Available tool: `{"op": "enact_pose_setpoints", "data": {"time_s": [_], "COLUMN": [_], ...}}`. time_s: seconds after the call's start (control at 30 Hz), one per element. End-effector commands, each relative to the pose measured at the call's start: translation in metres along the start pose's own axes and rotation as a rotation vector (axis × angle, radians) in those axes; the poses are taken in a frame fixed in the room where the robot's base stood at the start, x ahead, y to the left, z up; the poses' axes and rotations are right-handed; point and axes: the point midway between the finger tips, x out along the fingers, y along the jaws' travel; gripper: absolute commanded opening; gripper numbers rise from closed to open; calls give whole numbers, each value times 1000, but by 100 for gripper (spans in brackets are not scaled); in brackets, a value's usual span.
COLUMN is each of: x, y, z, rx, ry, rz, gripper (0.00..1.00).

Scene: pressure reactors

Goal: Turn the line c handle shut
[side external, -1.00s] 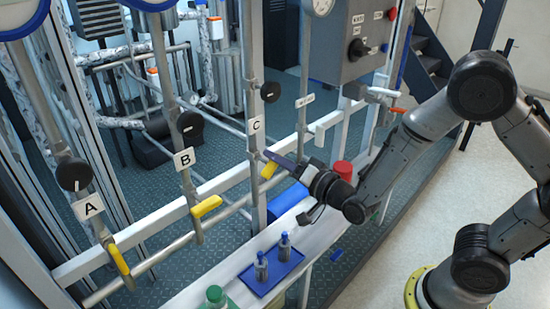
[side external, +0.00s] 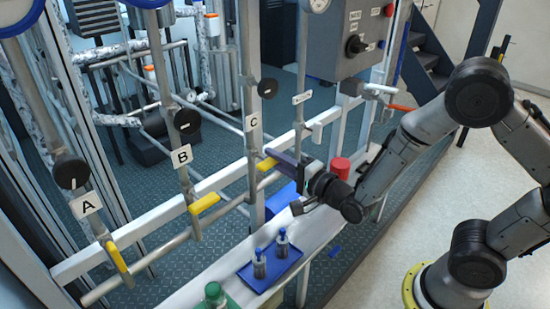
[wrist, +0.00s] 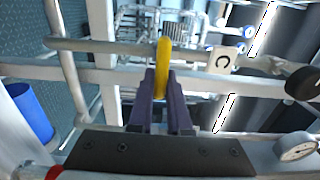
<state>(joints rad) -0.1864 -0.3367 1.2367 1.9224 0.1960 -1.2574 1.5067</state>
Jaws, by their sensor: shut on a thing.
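The line C handle (side external: 266,164) is a yellow lever on the vertical pipe below the white C label (side external: 252,123). It sticks out sideways across its pipe, much like the yellow B handle (side external: 204,204). My gripper (side external: 273,160) comes from the right with its dark purple fingers around the C handle. In the wrist view the fingers (wrist: 162,84) are closed on the lower part of the handle (wrist: 163,53). The finger nearest the side camera hides part of the lever in the side view.
The yellow A handle (side external: 117,257) lies along its pipe at the left. A blue tray (side external: 285,268) with small bottles, a green-capped bottle (side external: 214,294) and a red container (side external: 340,167) are on the white ledge below. A grey control box (side external: 345,40) is at the upper right.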

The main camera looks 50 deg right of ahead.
Motion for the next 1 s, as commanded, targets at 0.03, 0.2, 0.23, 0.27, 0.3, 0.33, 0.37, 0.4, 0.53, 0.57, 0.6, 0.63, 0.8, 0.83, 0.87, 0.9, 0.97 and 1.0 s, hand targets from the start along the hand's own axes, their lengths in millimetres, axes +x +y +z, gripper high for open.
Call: {"op": "enact_pose_setpoints", "data": {"time_s": [0.03, 0.2, 0.23, 0.27, 0.3, 0.33, 0.37, 0.4, 0.53, 0.57, 0.6, 0.63, 0.8, 0.83, 0.87, 0.9, 0.97, 1.0], "x": [0, 0, 0, 0, 0, 0, 0, 0, 0, 0, 0, 0, 0, 0, 0, 0, 0, -2], "y": [0, 0, 0, 0, 0, 0, 0, 0, 1, 0, 1, 1, 0, 0, 0, 0, 0, 0], "z": [0, 0, 0, 0, 0, 0, 0, 0, 0, 0, 0, 0, 0, 0, 0, 0, 0, 0], "rx": [8, 20, 20, 21, 21, 21, 21, 21, 20, 20, 20, 20, 19, 19, 19, 19, 18, 18], "ry": [1, 1, 1, 1, 1, 1, 1, 1, 1, 1, 1, 1, 0, 0, 0, 0, 0, 0], "rz": [0, 0, 0, 0, 0, 0, 0, 0, 0, 0, 0, 0, 0, 0, 0, 0, 0, 0], "gripper": [0, 0, 0, 0, 0, 0, 0, 0, 20, 25, 32, 38, 46, 46, 46, 46, 46, 46]}}
